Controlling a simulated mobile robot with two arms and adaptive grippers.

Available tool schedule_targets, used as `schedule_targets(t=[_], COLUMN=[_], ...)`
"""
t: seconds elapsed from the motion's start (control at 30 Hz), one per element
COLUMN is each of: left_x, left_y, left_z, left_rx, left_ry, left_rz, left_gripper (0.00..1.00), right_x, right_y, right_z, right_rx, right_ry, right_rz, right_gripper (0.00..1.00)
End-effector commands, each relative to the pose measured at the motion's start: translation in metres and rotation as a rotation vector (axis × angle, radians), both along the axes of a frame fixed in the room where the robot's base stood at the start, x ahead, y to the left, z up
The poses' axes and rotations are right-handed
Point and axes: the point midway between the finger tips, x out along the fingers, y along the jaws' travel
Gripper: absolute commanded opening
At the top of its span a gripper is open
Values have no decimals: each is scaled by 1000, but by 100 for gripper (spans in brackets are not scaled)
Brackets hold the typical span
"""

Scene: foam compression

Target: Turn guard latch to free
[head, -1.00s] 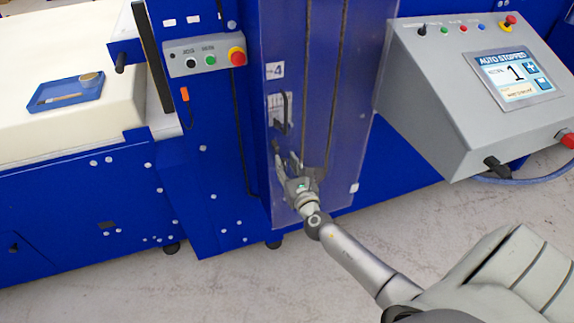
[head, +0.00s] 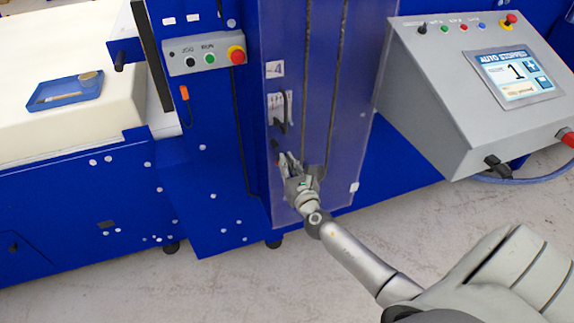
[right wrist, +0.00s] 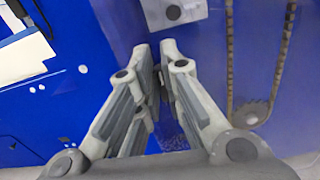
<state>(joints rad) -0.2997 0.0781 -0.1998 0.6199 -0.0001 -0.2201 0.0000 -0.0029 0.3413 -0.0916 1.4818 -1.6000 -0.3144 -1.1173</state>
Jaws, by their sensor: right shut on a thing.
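The guard is a clear bluish panel (head: 350,130) on the front of the blue machine, with a chain drive behind it. My left gripper is not in view.
A black handle (head: 283,112) is on the panel above the latch. A grey button box (head: 205,58) with a red stop button is to the upper left. A grey console (head: 470,110) reading "AUTO STOPPED" stands at right. A blue tray (head: 68,92) lies on the cream block.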

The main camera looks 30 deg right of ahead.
Motion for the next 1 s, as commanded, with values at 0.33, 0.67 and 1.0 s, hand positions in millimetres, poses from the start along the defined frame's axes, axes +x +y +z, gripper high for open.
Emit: schedule_targets(t=[0.33, 0.67, 1.0], left_x=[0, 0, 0], left_y=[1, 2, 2], left_z=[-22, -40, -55], left_rx=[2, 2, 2], left_ry=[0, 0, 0], left_rz=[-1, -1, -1], left_gripper=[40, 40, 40], right_x=[-1, -2, -3], right_y=[-4, -8, -12], right_z=[-5, -7, -10], right_rx=[256, 564, 877], right_ry=[-61, -136, -211], right_rz=[0, 0, -1], right_gripper=[0, 0, 0])
